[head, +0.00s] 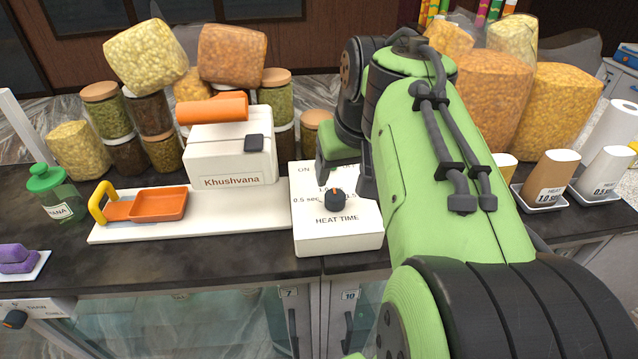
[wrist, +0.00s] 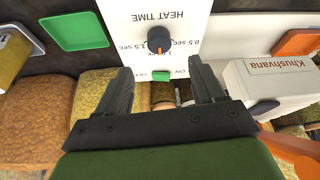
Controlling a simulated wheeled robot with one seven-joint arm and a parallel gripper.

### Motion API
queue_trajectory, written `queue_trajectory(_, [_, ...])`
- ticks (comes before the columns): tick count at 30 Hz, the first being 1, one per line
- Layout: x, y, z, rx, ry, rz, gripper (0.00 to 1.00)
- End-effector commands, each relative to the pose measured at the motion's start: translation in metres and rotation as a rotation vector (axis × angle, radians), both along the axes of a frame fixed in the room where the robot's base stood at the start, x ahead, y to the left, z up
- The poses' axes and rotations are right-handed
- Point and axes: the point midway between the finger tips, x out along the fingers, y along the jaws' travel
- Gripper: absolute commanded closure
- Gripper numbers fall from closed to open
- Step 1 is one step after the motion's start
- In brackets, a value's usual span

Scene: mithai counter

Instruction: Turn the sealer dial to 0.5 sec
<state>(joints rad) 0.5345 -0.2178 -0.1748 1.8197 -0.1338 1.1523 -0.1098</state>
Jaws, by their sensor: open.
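The sealer dial (head: 335,200) is a round black knob with an orange mark, on the white control box (head: 340,238). Around it are the labels 0.5 sec on the left, 1.0 at the top and 1.5 on the right, with HEAT TIME below. The orange mark appears to point up toward 1.0. In the wrist view the dial (wrist: 160,38) shows upside down, beyond the fingertips. My gripper (head: 345,184) is open above the box, on the far side of the dial. Its two fingers (wrist: 160,69) are apart, empty and not touching the dial.
The white Khushvana sealer (head: 230,165) with an orange handle (head: 212,108) stands left of the box. A green switch (wrist: 161,76) is on the box near the fingers. Jars and snack bags crowd behind. Counter in front of the box is clear.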

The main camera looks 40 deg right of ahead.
Motion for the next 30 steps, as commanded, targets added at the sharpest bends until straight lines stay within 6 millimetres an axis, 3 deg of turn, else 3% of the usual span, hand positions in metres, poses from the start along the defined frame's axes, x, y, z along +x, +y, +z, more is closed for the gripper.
queue_trajectory(3, [0.01,-0.005,-0.032,0.004,0.006,0.0,0.32])
queue_trajectory(9, [0.025,-0.013,-0.072,0.003,0.004,0.0,0.32])
queue_trajectory(15, [0.033,-0.016,-0.088,0.0,0.0,0.001,0.32])
queue_trajectory(22, [0.033,-0.016,-0.088,-0.001,-0.001,0.001,0.32])
queue_trajectory(30, [0.033,-0.016,-0.088,-0.001,-0.001,0.001,0.73])
